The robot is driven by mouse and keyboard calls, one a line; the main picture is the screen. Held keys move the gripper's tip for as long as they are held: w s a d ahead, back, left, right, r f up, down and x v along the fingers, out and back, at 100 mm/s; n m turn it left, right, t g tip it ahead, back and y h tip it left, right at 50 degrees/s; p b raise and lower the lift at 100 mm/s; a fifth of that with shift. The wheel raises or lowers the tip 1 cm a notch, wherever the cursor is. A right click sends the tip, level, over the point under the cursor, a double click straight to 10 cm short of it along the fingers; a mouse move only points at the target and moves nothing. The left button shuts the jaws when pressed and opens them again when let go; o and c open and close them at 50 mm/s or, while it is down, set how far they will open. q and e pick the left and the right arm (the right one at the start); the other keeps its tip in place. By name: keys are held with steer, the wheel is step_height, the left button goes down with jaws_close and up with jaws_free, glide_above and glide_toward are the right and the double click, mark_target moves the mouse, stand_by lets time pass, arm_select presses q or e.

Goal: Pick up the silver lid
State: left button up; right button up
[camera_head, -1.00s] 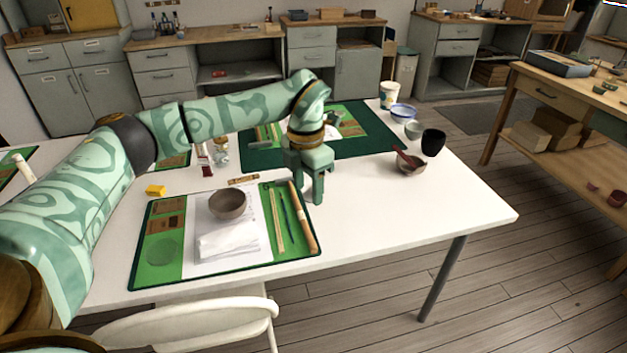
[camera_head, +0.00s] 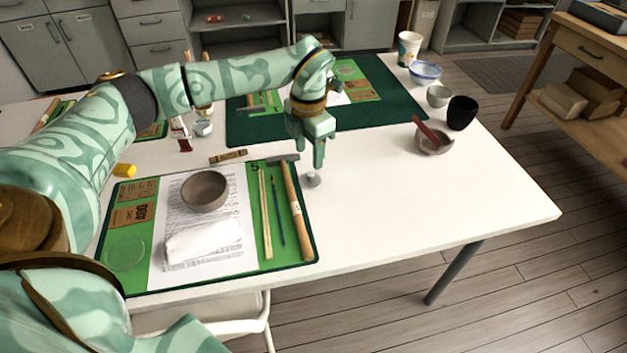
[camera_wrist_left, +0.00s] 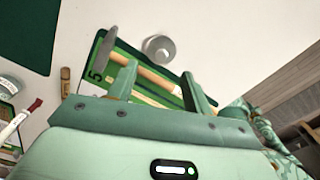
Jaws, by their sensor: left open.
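The silver lid (camera_head: 313,180) is a small round grey piece lying on the white table, just right of the green mat's far right corner. It also shows in the left wrist view (camera_wrist_left: 158,48), just beyond the fingertips. My left gripper (camera_head: 311,154) points down over the table just behind the lid in the head view, its fingers apart and empty. In the left wrist view my left gripper (camera_wrist_left: 159,70) spreads its two fingers on either side of the line to the lid. My right gripper is not in view.
The near green mat (camera_head: 125,285) holds a brown bowl (camera_head: 204,190), a white cloth (camera_head: 205,240), sticks and a mallet (camera_head: 295,215) close to the lid. A bowl with a red tool (camera_head: 433,140) and a black cup (camera_head: 462,113) stand right. The front right table is clear.

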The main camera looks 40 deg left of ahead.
mark_target(310, 173)
arm_select(q)
step_height(310, 173, down, 3)
steer(key=shift+r+b, duration=0.2)
steer(key=shift+b, duration=0.15)
step_height(310, 173, down, 4)
steer(key=b, duration=0.2)
steer(key=shift+d+b, duration=0.1)
steer(key=shift+b, duration=0.2)
steer(key=shift+f, duration=0.55)
steer(key=shift+r, duration=0.15)
steer(key=c, duration=0.6)
